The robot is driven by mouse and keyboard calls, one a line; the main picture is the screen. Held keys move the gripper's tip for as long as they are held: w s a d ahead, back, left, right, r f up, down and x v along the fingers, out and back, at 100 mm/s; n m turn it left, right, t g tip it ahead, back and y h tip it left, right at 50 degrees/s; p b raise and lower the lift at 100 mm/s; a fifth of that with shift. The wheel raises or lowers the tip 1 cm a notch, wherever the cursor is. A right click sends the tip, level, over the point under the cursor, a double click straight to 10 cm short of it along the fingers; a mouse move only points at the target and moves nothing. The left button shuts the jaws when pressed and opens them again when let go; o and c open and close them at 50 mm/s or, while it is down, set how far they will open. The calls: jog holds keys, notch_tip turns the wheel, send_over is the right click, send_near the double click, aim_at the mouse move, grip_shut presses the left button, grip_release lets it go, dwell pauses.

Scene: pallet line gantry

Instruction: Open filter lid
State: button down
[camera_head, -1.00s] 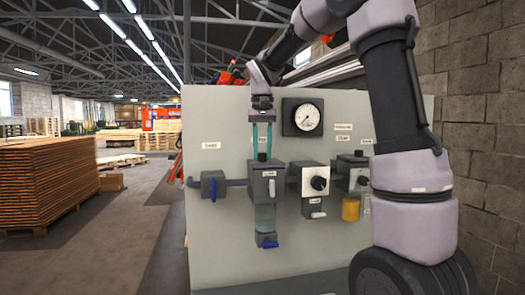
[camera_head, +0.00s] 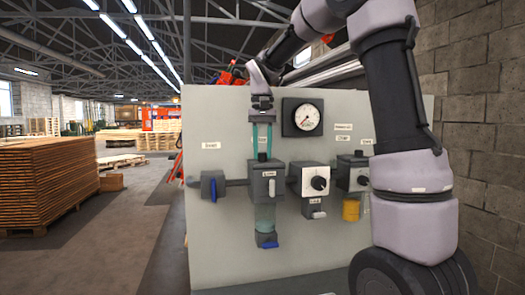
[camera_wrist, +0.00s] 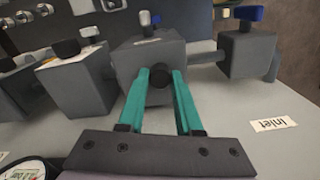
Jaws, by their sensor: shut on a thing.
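The filter (camera_head: 264,187) is a dark grey block on the upright panel, with a clear bowl (camera_head: 265,217) and a blue tap (camera_head: 268,245) beneath it. A small light lever is on its front. A black round knob (camera_wrist: 160,75) sits on the block's top. My gripper (camera_head: 262,155) reaches down from above, its teal fingers on both sides of the knob and shut on it. The wrist view shows my gripper (camera_wrist: 161,76) from behind, with the filter block (camera_wrist: 145,50) just beyond. No open gap at a lid shows.
A blue-handled inlet valve (camera_head: 213,186) is left of the filter. A regulator with a black knob (camera_head: 317,181) and a unit with a yellow bowl (camera_head: 351,208) are to the right. A pressure gauge (camera_head: 302,117) sits above, close to my gripper.

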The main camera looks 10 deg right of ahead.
jog(key=shift+a, duration=0.1)
dwell(0.4)
jog(key=a, duration=0.9)
jog(key=shift+a, duration=0.2)
jog(key=c, duration=0.6)
grip_release()
notch_tip(320, 180, up, 11)
jog(key=shift+f, duration=0.1)
